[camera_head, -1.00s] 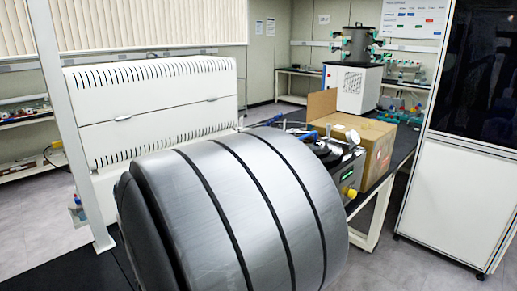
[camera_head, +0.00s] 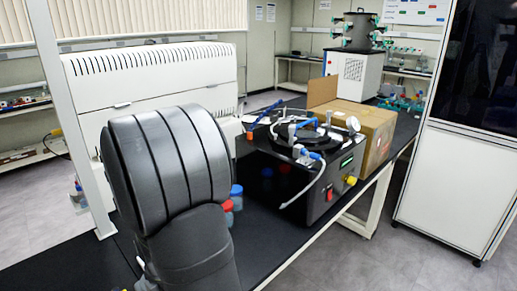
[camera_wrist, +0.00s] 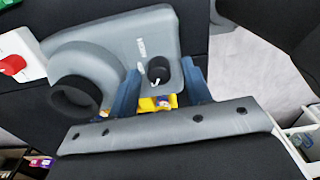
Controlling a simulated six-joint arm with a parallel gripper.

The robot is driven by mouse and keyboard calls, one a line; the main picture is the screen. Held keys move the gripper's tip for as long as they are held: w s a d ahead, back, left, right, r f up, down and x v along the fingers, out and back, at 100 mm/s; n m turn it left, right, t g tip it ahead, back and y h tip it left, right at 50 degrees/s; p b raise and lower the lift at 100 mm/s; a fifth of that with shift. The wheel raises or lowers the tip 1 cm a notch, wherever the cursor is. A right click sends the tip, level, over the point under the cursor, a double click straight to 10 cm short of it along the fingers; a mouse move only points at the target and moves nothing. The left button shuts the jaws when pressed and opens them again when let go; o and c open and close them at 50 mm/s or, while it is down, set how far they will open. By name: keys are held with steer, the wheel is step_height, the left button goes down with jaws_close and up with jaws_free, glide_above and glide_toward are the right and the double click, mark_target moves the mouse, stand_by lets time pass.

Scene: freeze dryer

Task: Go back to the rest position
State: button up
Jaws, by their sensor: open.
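My gripper (camera_wrist: 163,85) shows in the wrist view, with its two blue fingers apart. I see nothing held between them. Beyond the fingers are a grey rounded body with a dark round part and a small yellow patch; I cannot tell what these are. In the head view my grey, ribbed arm fills the left middle, above the black bench (camera_head: 265,228). The gripper itself does not show in that view.
A black device (camera_head: 325,180) with hoses and a gauge stands on the bench, before a cardboard box (camera_head: 378,135). Small bottles with blue (camera_head: 237,190) and red (camera_head: 228,206) caps stand close beside my arm. A white machine with a grey drum (camera_head: 360,32) stands behind.

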steer(key=m, duration=0.4)
steer(key=shift+r, duration=0.15)
steer(key=m, duration=0.8)
steer(key=shift+w, duration=0.1)
steer(key=shift+m, duration=1.9)
steer(key=n, duration=0.3)
steer(key=shift+n, duration=0.3)
steer(key=n, duration=0.4)
steer(key=shift+n, duration=1.2)
